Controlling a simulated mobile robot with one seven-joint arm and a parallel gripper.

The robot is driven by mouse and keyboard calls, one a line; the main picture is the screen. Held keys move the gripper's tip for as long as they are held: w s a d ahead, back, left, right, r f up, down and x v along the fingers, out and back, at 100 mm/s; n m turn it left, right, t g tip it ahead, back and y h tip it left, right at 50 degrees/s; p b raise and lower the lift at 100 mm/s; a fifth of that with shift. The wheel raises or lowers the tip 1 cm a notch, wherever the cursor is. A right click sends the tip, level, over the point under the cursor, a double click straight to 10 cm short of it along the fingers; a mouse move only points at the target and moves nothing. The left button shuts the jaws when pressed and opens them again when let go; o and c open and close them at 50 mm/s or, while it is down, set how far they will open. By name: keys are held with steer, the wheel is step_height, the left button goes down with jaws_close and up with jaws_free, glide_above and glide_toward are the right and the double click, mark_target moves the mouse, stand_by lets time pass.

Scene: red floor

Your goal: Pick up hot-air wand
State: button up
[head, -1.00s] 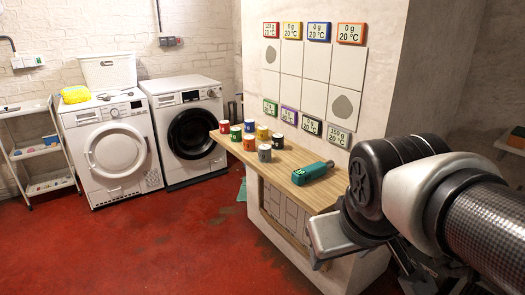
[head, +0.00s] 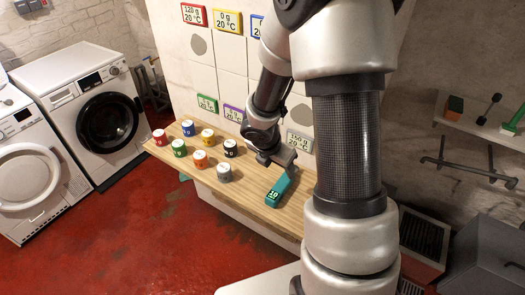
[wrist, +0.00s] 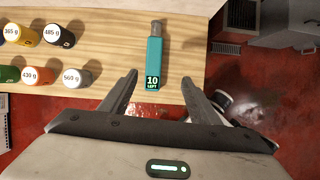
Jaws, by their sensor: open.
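The hot-air wand is a teal tool (head: 281,189) with a grey nozzle end and a label reading 10. It lies on the wooden counter (head: 247,202), near its right end. In the wrist view the wand (wrist: 154,62) lies lengthwise with its labelled end towards me, ahead of and between my fingers. My gripper (wrist: 157,90) is open and empty, with the fingers on either side of the wand's line. In the head view my gripper (head: 274,160) is above the counter by the wand's far end; its fingertips are hard to see there.
Several coloured weight cans, including a grey one (head: 224,172), stand left of the wand. Display tiles (head: 227,22) cover the wall behind. Two white washing machines (head: 88,105) stand at left. A shelf with tools (head: 480,125) is at right. Red floor lies in front.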

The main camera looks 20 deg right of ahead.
steer(key=b, duration=0.4)
glide_toward(282, 183)
steer(key=shift+n, duration=0.4)
steer(key=x, duration=0.5)
steer(key=shift+s+d+f, duration=0.15)
steer(key=shift+s+d, duration=0.05)
steer(key=shift+s, duration=0.1)
steer(key=shift+w+a+b+x, duration=0.1)
steer(key=shift+b+x, duration=0.1)
steer(key=shift+x, duration=1.1)
steer(key=shift+w+a+b+x, duration=0.1)
steer(key=shift+a+b+x, duration=0.05)
steer(key=shift+x, duration=1.2)
steer(key=shift+c, duration=0.4)
steer(key=c, duration=1)
